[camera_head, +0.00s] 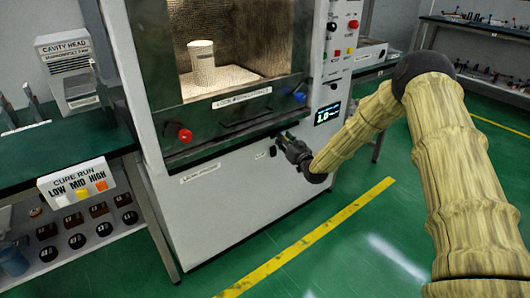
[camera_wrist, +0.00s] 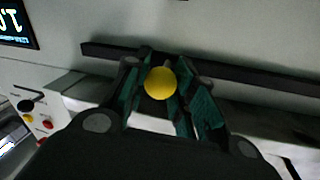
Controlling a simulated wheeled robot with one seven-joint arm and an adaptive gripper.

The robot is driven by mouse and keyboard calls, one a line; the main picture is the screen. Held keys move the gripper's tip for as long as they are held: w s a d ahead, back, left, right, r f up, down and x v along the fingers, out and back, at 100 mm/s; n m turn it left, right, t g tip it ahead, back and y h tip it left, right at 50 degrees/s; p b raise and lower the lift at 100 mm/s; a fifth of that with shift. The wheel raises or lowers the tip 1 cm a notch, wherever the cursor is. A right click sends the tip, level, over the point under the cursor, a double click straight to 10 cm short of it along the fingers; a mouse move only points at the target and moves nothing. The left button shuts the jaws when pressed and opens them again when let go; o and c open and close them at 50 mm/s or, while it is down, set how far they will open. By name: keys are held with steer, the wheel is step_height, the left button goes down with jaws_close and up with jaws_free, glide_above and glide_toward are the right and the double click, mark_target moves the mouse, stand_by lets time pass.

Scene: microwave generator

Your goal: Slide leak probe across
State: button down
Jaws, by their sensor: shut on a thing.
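My gripper (camera_head: 284,142) is at the front of the white microwave cabinet, below the door opening and left of the small display. In the wrist view my gripper (camera_wrist: 160,88) has its green-padded fingers closed around a yellow round knob (camera_wrist: 160,83), which appears to be the leak probe's. A dark horizontal rail (camera_wrist: 245,75) runs along the cabinet face behind the fingers. In the head view the probe is hidden by my gripper or too small to make out.
Red knob (camera_head: 185,135) and blue knob (camera_head: 299,97) sit on the door's lower frame. A pale cylinder (camera_head: 202,62) stands inside the cavity. The display (camera_head: 327,114) is right of my gripper. A green-topped bench (camera_head: 60,150) stands left. Green floor lies open in front.

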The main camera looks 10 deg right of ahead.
steer(key=w+d+b, duration=0.1)
steer(key=w+d, duration=0.2)
steer(key=d, duration=0.5)
steer(key=shift+w, duration=0.1)
steer(key=c, duration=1.1)
jaws_free()
steer(key=shift+c, duration=0.2)
steer(key=shift+a, duration=0.1)
steer(key=s+d, duration=0.2)
steer(key=s, duration=0.9)
steer(key=shift+s+d, duration=0.2)
steer(key=shift+s, duration=0.15)
steer(key=shift+f, duration=0.1)
